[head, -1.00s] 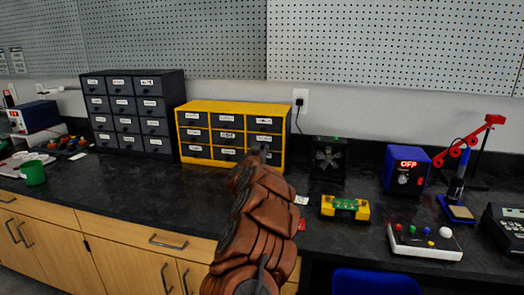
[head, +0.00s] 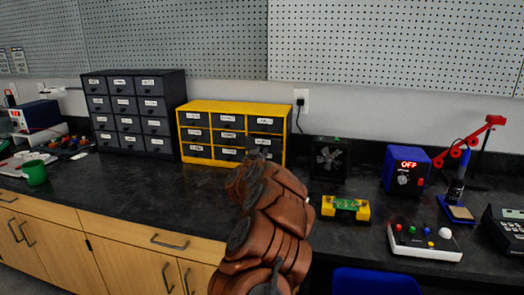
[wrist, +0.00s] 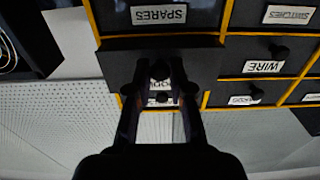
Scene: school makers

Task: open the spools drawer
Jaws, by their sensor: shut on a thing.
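The yellow-framed cabinet (head: 228,106) with dark drawers stands on the bench against the wall. My gripper (wrist: 160,75) is shut at the front of the middle-row drawer (wrist: 113,67) in the cabinet's right column. That drawer sticks out past its neighbours; it also shows in the head view (head: 266,143). Its label is mostly hidden by my fingers, so I cannot read it. Its knob is hidden between the fingertips. The wrist view is upside down: the SPARES drawer (wrist: 175,15) and the WIRE drawer (wrist: 245,55) look closed. In the head view my arm hides the fingertips.
A black drawer cabinet (head: 133,73) stands to the left. A small fan (head: 328,158), a green-and-yellow device (head: 345,208) and a blue box reading OFF (head: 406,171) stand to the right. The black benchtop (head: 130,196) in front of the cabinets is clear.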

